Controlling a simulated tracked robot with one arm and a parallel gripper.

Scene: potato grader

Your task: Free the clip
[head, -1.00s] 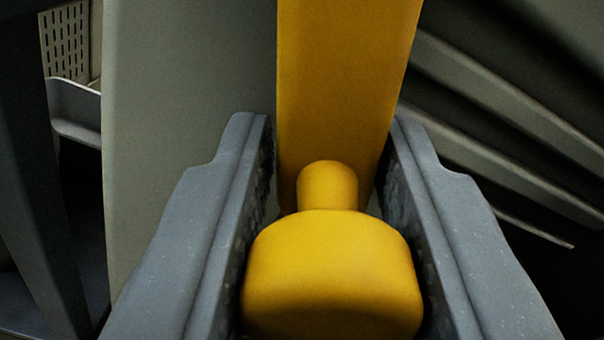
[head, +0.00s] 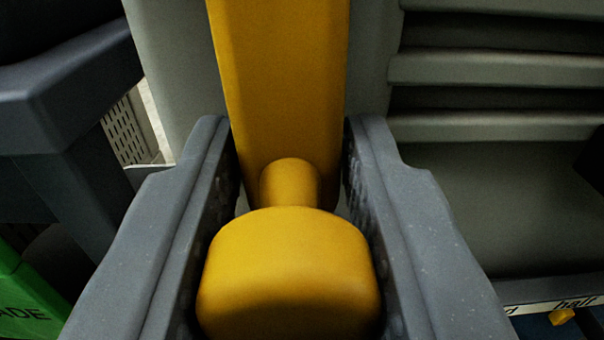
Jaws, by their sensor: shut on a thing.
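My gripper (head: 290,130) is shut on a yellow knob (head: 290,275), with one ribbed grey finger on each side of it. The knob is rounded and has a short thinner neck. Behind the neck a flat yellow bar (head: 280,75) rises out of the top of the view. Whether the neck joins the bar cannot be seen for sure. No separate part can be told apart as the clip; it may be this yellow piece or may be hidden. The bar's upper end is out of view.
A grey-green panel (head: 370,60) stands behind the bar. Pale horizontal slats (head: 490,68) are at upper right. A dark frame (head: 65,85) and a green sign (head: 30,300) are at left. A small yellow piece (head: 562,317) lies at lower right, by a white lettered strip (head: 530,308).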

